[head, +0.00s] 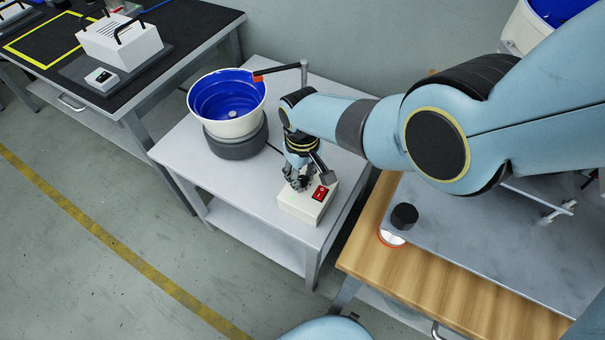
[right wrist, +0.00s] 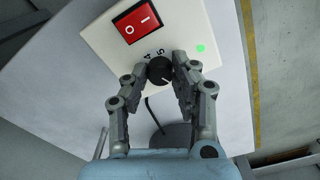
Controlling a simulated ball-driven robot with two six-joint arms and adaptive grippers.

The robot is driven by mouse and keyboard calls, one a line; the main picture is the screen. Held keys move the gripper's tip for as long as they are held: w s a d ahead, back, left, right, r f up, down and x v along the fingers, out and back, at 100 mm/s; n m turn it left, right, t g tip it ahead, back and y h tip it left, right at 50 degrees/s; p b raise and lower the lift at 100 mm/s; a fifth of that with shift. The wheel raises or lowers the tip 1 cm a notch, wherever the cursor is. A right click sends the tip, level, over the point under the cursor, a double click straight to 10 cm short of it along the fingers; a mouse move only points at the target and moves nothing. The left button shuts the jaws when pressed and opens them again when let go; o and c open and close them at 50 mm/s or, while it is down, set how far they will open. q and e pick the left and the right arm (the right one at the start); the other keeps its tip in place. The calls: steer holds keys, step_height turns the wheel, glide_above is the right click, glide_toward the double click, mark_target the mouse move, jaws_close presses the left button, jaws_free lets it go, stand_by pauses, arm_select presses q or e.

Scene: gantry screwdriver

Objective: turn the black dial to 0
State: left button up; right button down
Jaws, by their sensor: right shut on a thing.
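The black dial (right wrist: 160,70) sits on the face of a cream control box (right wrist: 92,38), with the numbers 4 and 5 showing beside it in the right wrist view. My right gripper (right wrist: 167,62) is shut on the dial, one finger on each side. The other numbers around the dial are hidden or too small to read. In the head view the box (head: 297,210) stands on a light table, and my right gripper (head: 299,182) reaches down onto it and hides the dial. My left gripper is not in view.
A red rocker switch (right wrist: 137,22) and a lit green lamp (right wrist: 201,48) are on the box. A blue-lined bowl feeder (head: 228,100) stands on the same table (head: 180,150). A wooden bench (head: 430,265) with a metal plate is at the right.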

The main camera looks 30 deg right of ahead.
mark_target(302, 179)
steer(key=shift+n, duration=0.5)
steer(key=c, duration=1.1)
jaws_free()
steer(key=shift+a, duration=0.1)
steer(key=shift+o, duration=0.2)
step_height(302, 179, up, 12)
